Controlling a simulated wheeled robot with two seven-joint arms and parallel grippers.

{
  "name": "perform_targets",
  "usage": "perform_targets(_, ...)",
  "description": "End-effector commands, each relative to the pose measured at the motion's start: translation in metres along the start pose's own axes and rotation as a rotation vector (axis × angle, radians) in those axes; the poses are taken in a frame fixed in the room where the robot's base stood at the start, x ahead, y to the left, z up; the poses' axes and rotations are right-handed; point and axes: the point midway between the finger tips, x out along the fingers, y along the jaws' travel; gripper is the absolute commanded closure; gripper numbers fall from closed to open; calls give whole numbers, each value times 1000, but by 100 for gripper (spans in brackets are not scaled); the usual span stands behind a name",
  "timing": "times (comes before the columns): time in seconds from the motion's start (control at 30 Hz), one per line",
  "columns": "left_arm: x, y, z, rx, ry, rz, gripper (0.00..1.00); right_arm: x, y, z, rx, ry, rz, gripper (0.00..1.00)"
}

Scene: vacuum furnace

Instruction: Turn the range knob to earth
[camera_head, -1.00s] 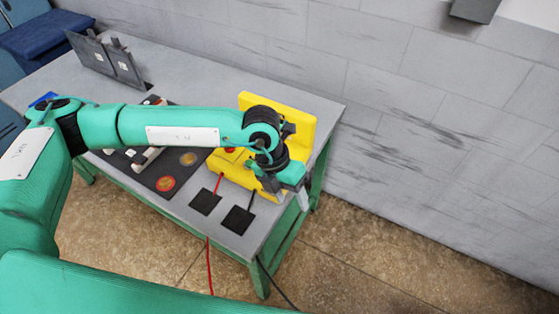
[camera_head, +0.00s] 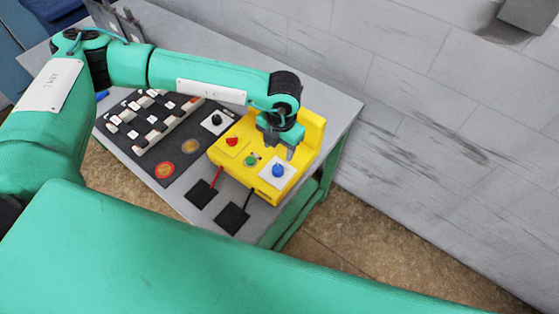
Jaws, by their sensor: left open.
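A yellow box (camera_head: 228,159) with a raised back stands at the right end of the grey table. On its top are a blue knob (camera_head: 278,171) on a white plate, a red knob (camera_head: 232,141) and a small green button (camera_head: 250,160). A black knob (camera_head: 216,119) on a white plate sits on the dark panel to the left of the box. I cannot read which one is the range knob or any earth mark. My left gripper (camera_head: 279,148) points down over the box, just behind the blue knob. It is open and appears empty. My right gripper is out of view.
The dark panel (camera_head: 139,143) holds rows of switches and round red and gold discs. Two black pads (camera_head: 231,218) with red and black leads lie at the table's front edge. Grey plates stand at the back left. A grey wall (camera_head: 420,120) rises behind.

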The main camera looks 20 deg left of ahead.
Motion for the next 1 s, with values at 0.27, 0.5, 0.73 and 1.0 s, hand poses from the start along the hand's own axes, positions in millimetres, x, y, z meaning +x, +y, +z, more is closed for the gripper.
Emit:
perform_targets(0.27,56,0,-1,-1,4,1,47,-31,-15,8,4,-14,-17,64)
perform_targets(0.5,93,0,0,0,2,0,47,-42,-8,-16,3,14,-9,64)
perform_targets(0.73,104,0,0,0,0,0,47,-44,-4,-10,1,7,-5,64)
perform_targets(1.0,104,0,0,0,0,-1,60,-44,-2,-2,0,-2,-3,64)
